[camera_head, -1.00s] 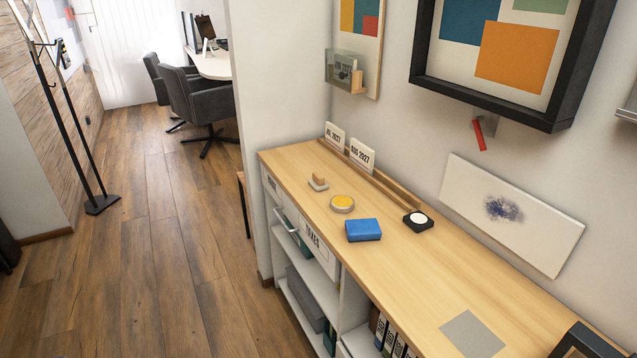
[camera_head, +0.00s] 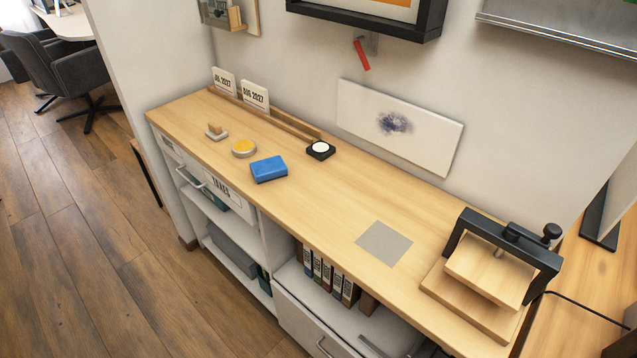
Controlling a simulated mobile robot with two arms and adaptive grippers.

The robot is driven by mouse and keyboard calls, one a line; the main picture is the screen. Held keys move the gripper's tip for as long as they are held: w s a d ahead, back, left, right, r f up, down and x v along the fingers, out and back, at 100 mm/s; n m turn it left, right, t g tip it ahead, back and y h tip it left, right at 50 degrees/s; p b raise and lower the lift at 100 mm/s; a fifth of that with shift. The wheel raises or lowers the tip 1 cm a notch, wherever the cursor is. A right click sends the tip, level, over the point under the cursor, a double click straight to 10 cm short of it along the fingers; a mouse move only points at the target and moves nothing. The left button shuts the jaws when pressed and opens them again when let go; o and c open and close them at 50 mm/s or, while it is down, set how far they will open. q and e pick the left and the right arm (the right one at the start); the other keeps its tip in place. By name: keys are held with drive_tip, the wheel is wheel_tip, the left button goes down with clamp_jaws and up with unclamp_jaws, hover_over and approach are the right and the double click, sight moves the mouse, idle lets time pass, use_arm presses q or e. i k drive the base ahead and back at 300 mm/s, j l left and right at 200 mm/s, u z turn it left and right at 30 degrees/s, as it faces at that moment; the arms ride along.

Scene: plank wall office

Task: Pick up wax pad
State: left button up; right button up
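A round, pale-rimmed tin with a yellow-orange top, which looks like the wax pad (camera_head: 244,148), lies on the light wooden cabinet top (camera_head: 330,195), left of centre. A blue block (camera_head: 268,169) lies just to its right and nearer the front edge. A small grey stamp-like piece with a wooden grip (camera_head: 215,131) lies to its left. A black square holder with a white round top (camera_head: 320,150) is farther right, by the wall-side rail. Nothing covers the tin. Neither of my grippers is in view.
A wooden rail (camera_head: 272,122) with calendar cards runs along the back. A flat grey square (camera_head: 384,243) lies right of centre. A black-framed wooden press (camera_head: 493,265) stands at the right end. Open shelves with binders (camera_head: 328,274) are below. The wooden floor (camera_head: 120,245) at left is clear.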

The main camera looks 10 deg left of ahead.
sight(215, 133)
drive_tip(key=i+j+z, duration=0.15)
drive_tip(key=j, duration=0.25)
drive_tip(key=i+j+z, duration=0.15)
drive_tip(key=j, duration=0.25)
drive_tip(key=j+z, duration=0.15)
drive_tip(key=j, duration=0.25)
drive_tip(key=i+j+z, duration=0.15)
drive_tip(key=j, duration=0.3)
